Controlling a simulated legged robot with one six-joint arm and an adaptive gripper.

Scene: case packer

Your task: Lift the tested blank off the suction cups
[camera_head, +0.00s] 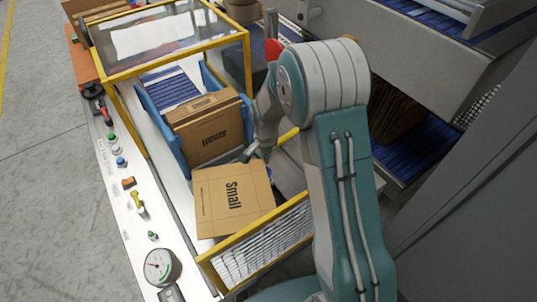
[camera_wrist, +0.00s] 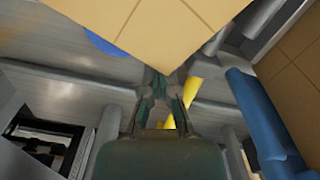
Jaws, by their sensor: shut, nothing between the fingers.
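The tested blank (camera_head: 232,205), a flat tan cardboard sheet printed "Small", lies at a tilt at the front end of the machine. In the wrist view a corner of the blank (camera_wrist: 150,25) hangs over the top middle. My gripper (camera_head: 262,156) is at the blank's far right corner. In the wrist view its fingertips (camera_wrist: 162,80) are together just at that corner, with no cardboard seen between them. Whether they touch it I cannot tell. A blue round part (camera_wrist: 100,42) shows partly under the blank and may be a suction cup; the other cups are hidden.
A stack of upright "Small" blanks (camera_head: 212,130) stands in a blue-sided magazine (camera_head: 165,125) behind. A yellow-framed mesh guard (camera_head: 262,245) borders the front right. A panel with knobs and a gauge (camera_head: 160,266) runs along the left. A yellow bar (camera_wrist: 187,97) passes behind my fingers.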

